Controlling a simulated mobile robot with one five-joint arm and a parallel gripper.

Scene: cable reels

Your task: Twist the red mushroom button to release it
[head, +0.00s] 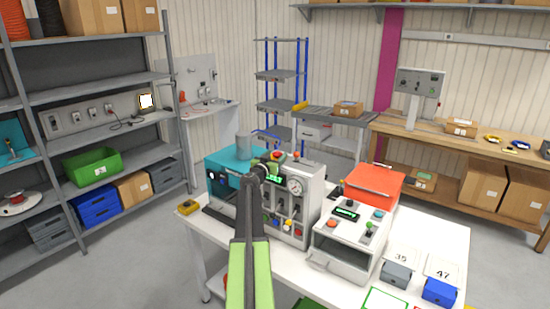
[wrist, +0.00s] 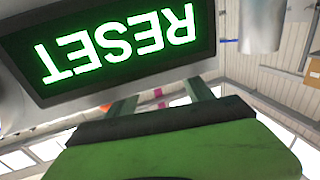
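A small red button-like knob (head: 276,155) shows on top of the grey machine (head: 310,180), just behind my gripper. I cannot tell for certain that it is the mushroom button. My gripper (head: 261,168) is in front of the machine's upper part, by its small green display (head: 273,179), and hides part of the panel. In the wrist view a large lit display (wrist: 120,45) reads RESET upside down. My two fingers (wrist: 160,98) show below it, apart, with only distant background between them. No red button shows clearly in the wrist view.
A teal box (head: 228,167) with a grey cylinder (head: 244,146) stands left of the machine. A white device (head: 348,232) and an orange-red bin (head: 374,183) stand to the right. Grey (head: 397,274) and blue (head: 440,291) small boxes lie near the white table's right front.

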